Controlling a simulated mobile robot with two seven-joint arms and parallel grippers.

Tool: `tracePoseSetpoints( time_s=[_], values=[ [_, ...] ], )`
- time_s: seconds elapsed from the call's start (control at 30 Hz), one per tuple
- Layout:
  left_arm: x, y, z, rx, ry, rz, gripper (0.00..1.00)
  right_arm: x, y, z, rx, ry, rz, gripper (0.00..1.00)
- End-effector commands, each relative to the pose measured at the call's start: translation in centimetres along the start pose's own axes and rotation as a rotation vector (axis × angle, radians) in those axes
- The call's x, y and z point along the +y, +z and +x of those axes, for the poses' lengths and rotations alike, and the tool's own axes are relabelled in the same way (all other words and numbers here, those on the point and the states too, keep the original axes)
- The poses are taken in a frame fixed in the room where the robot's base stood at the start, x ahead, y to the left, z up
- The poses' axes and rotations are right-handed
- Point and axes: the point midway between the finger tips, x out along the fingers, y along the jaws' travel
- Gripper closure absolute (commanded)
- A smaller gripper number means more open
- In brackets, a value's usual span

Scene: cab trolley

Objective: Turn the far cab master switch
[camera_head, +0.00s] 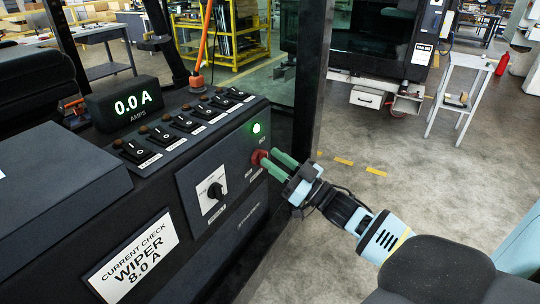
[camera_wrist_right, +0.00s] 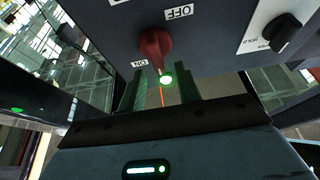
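The master switch is a red rotary knob (camera_head: 260,157) at the far end of the dark console's front face. In the right wrist view the red knob (camera_wrist_right: 154,44) sits between an ON and an OFF label, upside down in this view. My right gripper (camera_head: 274,157) has its green fingers reaching to the knob from the right. In the wrist view its fingers (camera_wrist_right: 160,92) are apart, with a gap between them just below the knob. Whether they touch the knob I cannot tell. My left gripper is not in view.
A green lamp (camera_head: 256,128) is lit above the knob. A black selector knob (camera_head: 215,190) on a white plate is nearer. Several rocker switches line the console top beside a display (camera_head: 124,103) reading 0.0 A. A dark cab post (camera_head: 311,95) stands just behind the gripper.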

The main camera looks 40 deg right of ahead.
Motion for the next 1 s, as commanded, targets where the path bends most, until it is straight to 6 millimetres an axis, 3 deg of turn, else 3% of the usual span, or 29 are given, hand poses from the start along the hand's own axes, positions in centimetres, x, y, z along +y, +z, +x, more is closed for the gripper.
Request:
tracePoseSetpoints(
  time_s=[0.2,0.53,0.8,1.0],
  values=[
    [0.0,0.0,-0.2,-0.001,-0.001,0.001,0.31,0.0,0.0,1.8,0.001,0.001,0.000,0.66],
    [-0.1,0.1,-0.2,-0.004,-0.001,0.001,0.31,0.0,0.1,2.1,-0.002,0.001,0.001,0.66],
    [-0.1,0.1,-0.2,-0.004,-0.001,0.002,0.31,0.0,0.1,2.0,-0.003,0.001,0.001,1.00],
    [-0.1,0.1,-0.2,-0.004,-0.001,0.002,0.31,0.0,0.3,2.0,-0.007,0.002,0.001,1.00]
  ],
)
